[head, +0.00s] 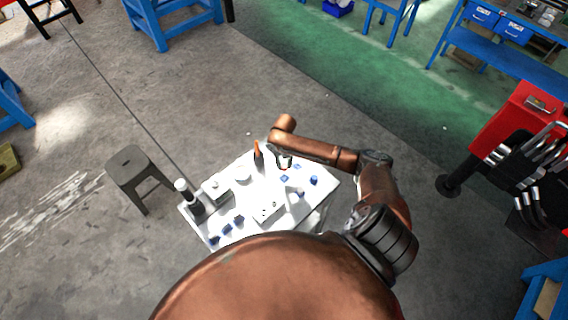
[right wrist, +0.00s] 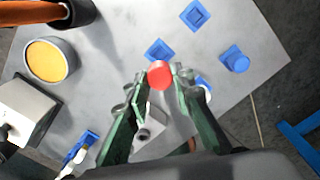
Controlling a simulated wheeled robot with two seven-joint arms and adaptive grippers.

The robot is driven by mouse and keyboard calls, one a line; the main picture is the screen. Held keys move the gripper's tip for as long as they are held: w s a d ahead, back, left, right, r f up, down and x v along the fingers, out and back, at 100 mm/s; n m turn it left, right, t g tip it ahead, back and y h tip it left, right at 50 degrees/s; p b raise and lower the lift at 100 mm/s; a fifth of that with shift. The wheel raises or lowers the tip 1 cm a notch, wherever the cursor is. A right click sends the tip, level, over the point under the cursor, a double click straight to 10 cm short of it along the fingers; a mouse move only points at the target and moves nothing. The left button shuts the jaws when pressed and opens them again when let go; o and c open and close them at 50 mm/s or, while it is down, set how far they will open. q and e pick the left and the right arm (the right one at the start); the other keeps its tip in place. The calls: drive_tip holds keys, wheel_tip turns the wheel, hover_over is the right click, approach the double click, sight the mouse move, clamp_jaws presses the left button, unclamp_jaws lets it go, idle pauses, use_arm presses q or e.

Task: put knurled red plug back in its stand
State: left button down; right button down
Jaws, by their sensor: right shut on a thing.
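My right gripper (right wrist: 160,76) is shut on the red plug (right wrist: 159,74), whose round red end shows between the fingertips. In the head view the right gripper (head: 284,163) is over the far right part of the white table (head: 320,193); the plug cannot be made out there. In the right wrist view a blue square stand (right wrist: 158,50) lies just beyond the plug, and another blue square stand (right wrist: 196,14) is farther off. A blue piece with a round top (right wrist: 235,60) is to the right. Which stand is the plug's own, I cannot tell. My left gripper is not in view.
An orange-topped bottle (head: 258,155), an open round tin (right wrist: 50,60) and a pale box (head: 215,188) stand left of the gripper. A black-and-white bottle (head: 185,192) is at the left edge. A white block (head: 267,210) and several blue pieces (head: 227,228) are nearer me.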

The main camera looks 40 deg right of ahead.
sight(284, 170)
drive_tip(key=shift+r, duration=0.1)
drive_tip(key=shift+r+p, duration=0.1)
drive_tip(key=shift+p, duration=0.2)
drive_tip(key=shift+f+b, duration=2)
drive_tip(key=shift+f, duration=1)
drive_tip(key=shift+f, duration=0.1)
drive_tip(key=shift+f+b, duration=0.6)
drive_tip(key=shift+f, duration=0.2)
drive_tip(key=c, duration=1.6)
unclamp_jaws()
drive_tip(key=shift+r, duration=0.1)
